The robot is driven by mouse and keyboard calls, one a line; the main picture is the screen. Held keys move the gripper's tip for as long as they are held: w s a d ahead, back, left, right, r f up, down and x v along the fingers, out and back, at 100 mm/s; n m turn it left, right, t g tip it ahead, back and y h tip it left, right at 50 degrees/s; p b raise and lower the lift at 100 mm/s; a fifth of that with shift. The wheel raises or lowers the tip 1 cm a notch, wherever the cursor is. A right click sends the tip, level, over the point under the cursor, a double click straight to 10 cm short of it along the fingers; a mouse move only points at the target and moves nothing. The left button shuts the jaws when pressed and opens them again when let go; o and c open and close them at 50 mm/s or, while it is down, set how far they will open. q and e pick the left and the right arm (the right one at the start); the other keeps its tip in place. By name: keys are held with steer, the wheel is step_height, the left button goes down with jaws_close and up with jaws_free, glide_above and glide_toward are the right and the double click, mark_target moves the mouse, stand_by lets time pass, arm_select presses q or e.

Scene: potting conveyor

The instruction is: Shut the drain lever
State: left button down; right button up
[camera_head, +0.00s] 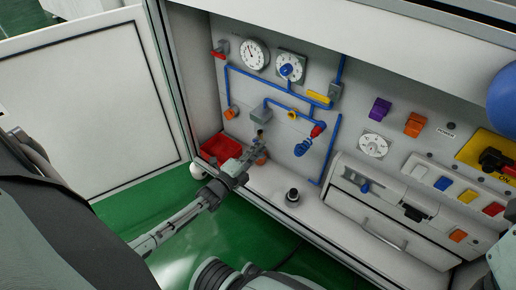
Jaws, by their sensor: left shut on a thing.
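My left gripper (253,151) reaches up to the lower part of the white panel, below a small grey box (258,113) on the blue pipes. It is shut on a small brownish part (261,134), mostly hidden by the fingers. I cannot tell if this part is the drain lever. Other lever-like handles on the panel are a red one (219,54) at the upper left, a yellow one (318,97) and a red one (317,130) on the pipes. No readable label marks a drain lever. My right gripper is not in view.
A red bin (221,148) stands left of my gripper. A black knob (292,196) is on the white ledge to its right. An open white door (85,100) stands at left.

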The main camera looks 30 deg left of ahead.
arm_select(q)
steer(key=shift+d+f+m, duration=0.1)
steer(key=shift+f+m, duration=0.1)
steer(key=shift+m, duration=0.2)
stand_by(0.3)
steer(key=c, duration=1.6)
jaws_free()
steer(key=shift+o, duration=0.2)
